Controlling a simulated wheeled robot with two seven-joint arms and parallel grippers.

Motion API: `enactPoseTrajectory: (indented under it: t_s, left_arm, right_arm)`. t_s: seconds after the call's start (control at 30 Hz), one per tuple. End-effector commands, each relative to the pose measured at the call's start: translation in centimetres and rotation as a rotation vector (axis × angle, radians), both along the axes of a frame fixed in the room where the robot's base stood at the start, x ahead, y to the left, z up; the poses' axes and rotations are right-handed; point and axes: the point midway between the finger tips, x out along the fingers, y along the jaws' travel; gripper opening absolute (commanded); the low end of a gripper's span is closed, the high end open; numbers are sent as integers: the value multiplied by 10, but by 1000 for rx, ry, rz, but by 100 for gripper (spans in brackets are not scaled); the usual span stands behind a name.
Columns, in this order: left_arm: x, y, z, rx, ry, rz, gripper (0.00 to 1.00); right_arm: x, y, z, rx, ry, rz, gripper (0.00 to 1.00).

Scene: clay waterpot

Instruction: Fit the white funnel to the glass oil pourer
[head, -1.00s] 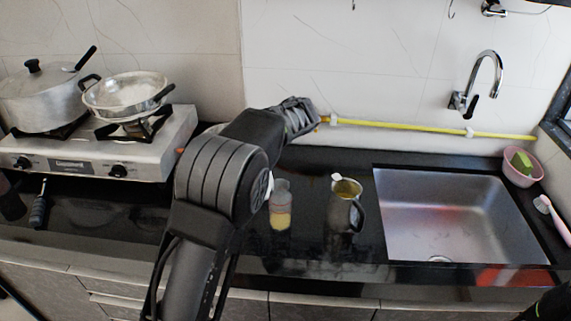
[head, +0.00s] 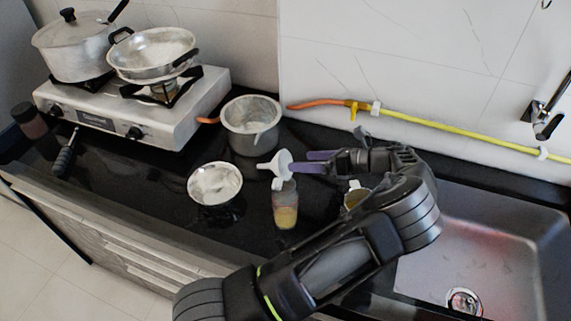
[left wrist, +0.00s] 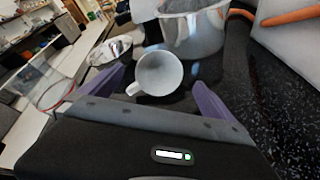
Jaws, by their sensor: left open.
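The white funnel (head: 283,161) is at the top of the glass oil pourer (head: 286,212), which stands upright on the black counter with yellow oil in its lower part. The funnel looks tilted, its spout pointing down just left of the pourer's mouth; I cannot tell whether the spout is inside. My left gripper (head: 303,162) is open, its purple fingers just right of the funnel. In the left wrist view, the funnel (left wrist: 160,73) shows its round opening and small side tab, between the two spread fingers (left wrist: 155,100) and apart from both. My right gripper is not in view.
A mug (head: 355,195) is partly hidden behind my left arm. A gas stove (head: 150,125) is at left, the sink (head: 480,262) at right. The front counter left of the pourer is clear.

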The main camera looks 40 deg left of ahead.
Motion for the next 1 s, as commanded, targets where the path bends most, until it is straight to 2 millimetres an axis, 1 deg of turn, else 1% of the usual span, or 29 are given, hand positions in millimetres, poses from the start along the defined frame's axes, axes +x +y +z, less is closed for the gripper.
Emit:
enactPoseTrajectory:
  t_s: [0.03, 0.17, 0.43, 0.53, 0.67, 0.8, 0.9, 1.0]
  left_arm:
    - [-2, 7, -1, 1, 2, 2, 100]
    - [-5, 17, -6, -1, 1, 1, 100]
    - [-6, 17, -6, 0, -1, 0, 100]
    - [-7, 21, -6, 0, 0, 1, 100]
    - [-13, 35, -9, 3, 2, 2, 100]
    - [-19, 54, -17, 1, 2, 1, 100]
    - [-21, 62, -21, 1, 1, -1, 100]
    - [-22, 63, -23, 0, 0, -1, 100]
  right_arm:
    - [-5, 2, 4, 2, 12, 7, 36]
    - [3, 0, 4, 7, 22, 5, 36]
    - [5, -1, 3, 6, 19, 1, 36]
    - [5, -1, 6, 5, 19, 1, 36]
    - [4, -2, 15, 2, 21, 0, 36]
    - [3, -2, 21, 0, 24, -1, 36]
    - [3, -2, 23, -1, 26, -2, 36]
    - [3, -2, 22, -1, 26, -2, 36]
